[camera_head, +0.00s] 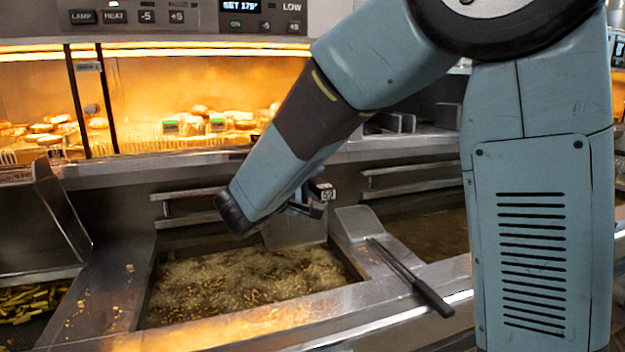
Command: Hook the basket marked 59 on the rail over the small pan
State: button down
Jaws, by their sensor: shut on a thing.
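A small tag reading 59 (327,194) shows beside my gripper (312,208), which is shut on the basket's handle, mostly hidden by my arm. The basket's body cannot be made out clearly; a grey plate (292,233) hangs below the gripper at the back right of the left pan (148,312). That pan holds bubbling oil with pieces frying in it. A rail (190,219) runs along the wall behind it, partly covered by my arm. A second pan with still, dark oil (432,232) lies to the right under another rail (410,188). Which pan is smaller is unclear.
A dark-handled tool (410,276) lies across the divider and front edge. A metal bin with fries (35,300) stands at the left. A lit warming cabinet (190,90) with food is behind. My arm hides part of the right side.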

jog(key=shift+f, duration=0.6)
dwell(0.5)
jog(key=c, duration=0.8)
grip_release()
